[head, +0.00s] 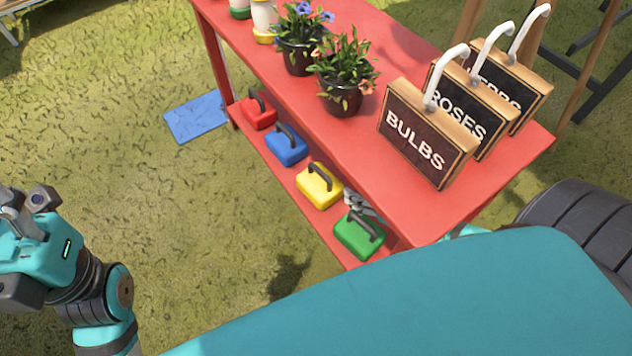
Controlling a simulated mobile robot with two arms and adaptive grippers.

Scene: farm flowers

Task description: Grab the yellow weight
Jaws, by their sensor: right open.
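The yellow weight (319,187) is a block with a dark handle. It sits on the lower shelf of the red table (281,181), between the blue weight (286,147) and the green weight (359,237). My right gripper (358,203) shows only in part below the tabletop edge, above and behind the green weight and just right of the yellow one. It is open, with nothing seen between its fingers. My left gripper (18,220) is at the far left, over the grass and well away from the weights. Its fingers are not clear.
A red weight (259,112) sits farther along the lower shelf. The tabletop overhangs the shelf and holds flower pots (341,98) and signs with white hooks, including a BULBS sign (424,135). A blue mat (197,116) lies on the grass.

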